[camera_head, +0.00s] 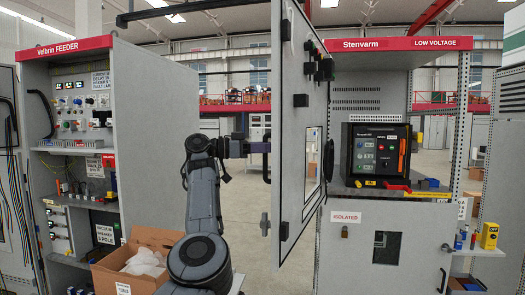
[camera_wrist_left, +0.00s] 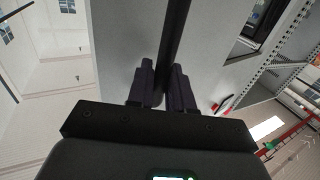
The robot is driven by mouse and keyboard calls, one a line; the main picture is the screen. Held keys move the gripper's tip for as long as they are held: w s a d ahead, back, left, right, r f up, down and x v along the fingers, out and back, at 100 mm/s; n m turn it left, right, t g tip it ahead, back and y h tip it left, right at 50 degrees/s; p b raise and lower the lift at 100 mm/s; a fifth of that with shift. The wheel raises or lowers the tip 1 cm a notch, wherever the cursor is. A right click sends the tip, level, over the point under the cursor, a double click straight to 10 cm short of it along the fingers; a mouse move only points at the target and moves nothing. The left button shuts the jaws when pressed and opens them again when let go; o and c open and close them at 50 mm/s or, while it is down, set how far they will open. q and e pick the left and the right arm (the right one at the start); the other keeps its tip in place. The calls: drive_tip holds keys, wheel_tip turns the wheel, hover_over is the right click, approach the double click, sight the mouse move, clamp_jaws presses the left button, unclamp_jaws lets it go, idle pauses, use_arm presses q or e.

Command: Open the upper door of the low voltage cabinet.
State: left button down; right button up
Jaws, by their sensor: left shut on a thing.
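The upper door (camera_head: 292,110) of the low voltage cabinet (camera_head: 402,44) stands swung well out from the cabinet, seen nearly edge-on in the head view. My left gripper (camera_head: 264,147) is at the door's left face. In the left wrist view my left gripper (camera_wrist_left: 163,78) has its dark fingers on both sides of a long black handle bar (camera_wrist_left: 176,30), shut on it. The grey door face (camera_wrist_left: 125,35) lies behind the bar. My right gripper is in neither view.
The open compartment holds a black breaker unit (camera_head: 376,152). The lower door (camera_head: 364,240) is closed, with an "ISOLATED" label. The feeder cabinet (camera_head: 160,130) stands at the left, with a cardboard box (camera_head: 133,262) in front. Open floor shows behind the arm.

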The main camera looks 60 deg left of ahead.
use_arm(q)
drive_tip(key=shift+w+f, duration=0.25)
drive_tip(key=shift+f, duration=0.05)
drive_tip(key=c, duration=1.3)
unclamp_jaws()
drive_tip(key=shift+w, duration=0.1)
drive_tip(key=shift+o, duration=0.7)
drive_tip(key=shift+w+r, duration=0.1)
drive_tip(key=shift+r, duration=0.15)
drive_tip(key=b+v, duration=0.3)
drive_tip(key=v, duration=0.8)
